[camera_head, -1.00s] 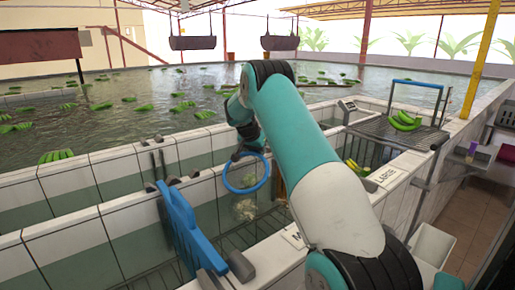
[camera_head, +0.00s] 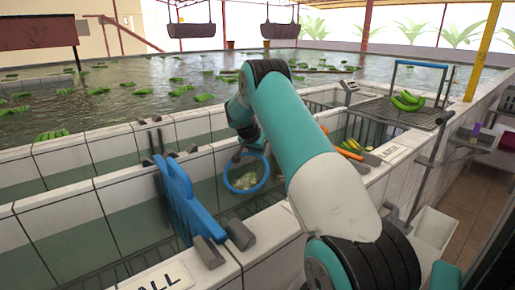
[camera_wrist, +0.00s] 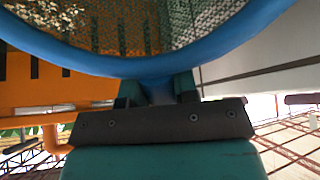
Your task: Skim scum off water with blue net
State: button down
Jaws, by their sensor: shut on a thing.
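My gripper (camera_head: 246,153) is shut on the blue net (camera_head: 231,185), with its round blue rim hanging below the jaws inside a narrow tiled trough. In the wrist view the net's blue rim (camera_wrist: 75,57) and its mesh (camera_wrist: 190,22) fill the upper part, and the jaws (camera_wrist: 158,92) clasp the handle end. A pale, whitish-green clump of scum (camera_head: 246,182) shows within the lower part of the ring. I cannot tell whether it lies in the mesh or on the water behind. The trough water (camera_head: 205,192) is partly hidden by my arm.
A blue divider panel (camera_head: 178,195) stands in the trough left of the net, with grey blocks near its foot. Tiled walls (camera_head: 130,185) edge the trough. Bananas (camera_head: 407,101) lie on a metal rack at right. A big pool (camera_head: 120,95) with floating bananas lies behind.

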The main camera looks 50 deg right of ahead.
notch_tip(320, 180, down, 8)
jog(key=b, duration=0.4)
jog(key=shift+f, duration=0.2)
notch_tip(320, 180, up, 28)
jog(key=r+p, duration=0.1)
jog(key=p, duration=1.6)
send_over(255, 165)
jog(key=d, duration=0.2)
jog(key=shift+w+f, duration=0.2)
jog(key=shift+f, duration=0.05)
